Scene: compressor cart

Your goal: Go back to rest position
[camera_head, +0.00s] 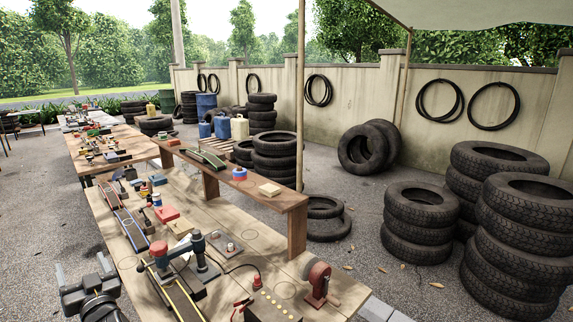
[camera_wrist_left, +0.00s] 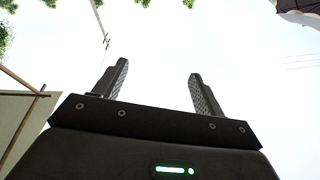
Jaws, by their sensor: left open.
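My left gripper (camera_head: 82,273) is at the lower left of the head view, beside the near left edge of the long wooden workbench (camera_head: 262,240). Its two fingers stand apart and point up. In the left wrist view my left gripper (camera_wrist_left: 154,85) is open with nothing between its fingers, against bright sky. My right gripper is not in view.
Tyre stacks (camera_head: 515,240) stand at the right on gravel.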

